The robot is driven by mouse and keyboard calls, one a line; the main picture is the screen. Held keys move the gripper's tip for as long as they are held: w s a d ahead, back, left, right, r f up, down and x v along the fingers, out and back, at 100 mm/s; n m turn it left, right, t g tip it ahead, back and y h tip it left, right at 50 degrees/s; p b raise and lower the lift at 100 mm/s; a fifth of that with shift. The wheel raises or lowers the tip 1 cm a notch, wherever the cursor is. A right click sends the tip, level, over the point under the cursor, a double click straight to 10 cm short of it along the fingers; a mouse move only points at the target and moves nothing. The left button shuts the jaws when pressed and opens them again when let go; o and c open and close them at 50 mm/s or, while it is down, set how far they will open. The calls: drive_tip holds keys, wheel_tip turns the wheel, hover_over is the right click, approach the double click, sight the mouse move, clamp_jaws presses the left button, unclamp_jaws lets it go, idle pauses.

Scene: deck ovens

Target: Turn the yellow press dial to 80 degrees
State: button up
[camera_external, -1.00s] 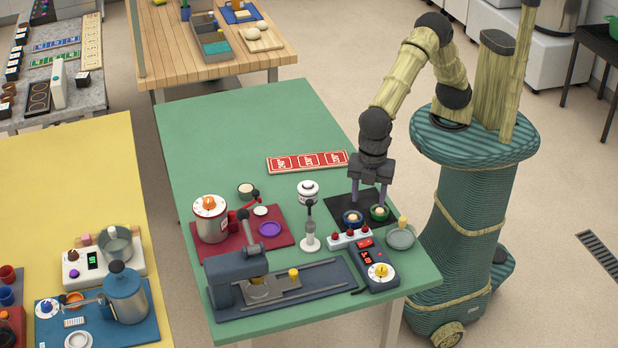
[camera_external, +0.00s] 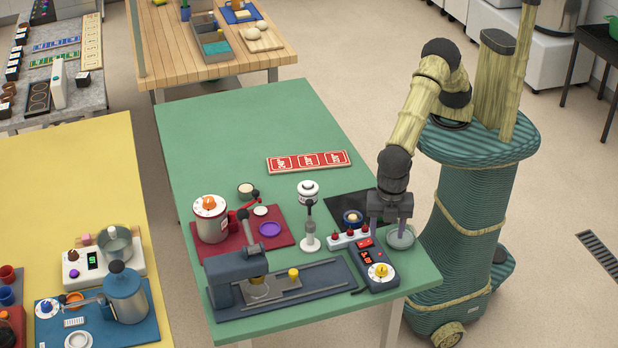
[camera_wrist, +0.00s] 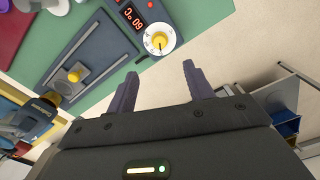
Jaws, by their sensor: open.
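The yellow press dial (camera_external: 381,270) is a yellow knob on a white round scale at the front end of a dark control box (camera_external: 372,257). In the wrist view the dial (camera_wrist: 159,40) is near the top, with red digits on the display (camera_wrist: 133,16) beside it; I cannot read them surely. My gripper (camera_external: 388,230) is open and empty, pointing down, above and behind the dial near the grey dish. In the wrist view my gripper's fingers (camera_wrist: 157,85) are spread apart, with the dial beyond their tips and apart from them.
A white strip with red knobs (camera_external: 349,238) stands just behind the box. A grey dish (camera_external: 400,238) is beside my gripper. The grey press (camera_external: 237,272) sits on a dark base to the left. The green table's right edge (camera_external: 425,262) is close.

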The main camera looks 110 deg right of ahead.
sight(382, 267)
wheel_tip(382, 267, down, 13)
drive_tip(key=shift+p, duration=1)
drive_tip(key=c, duration=1)
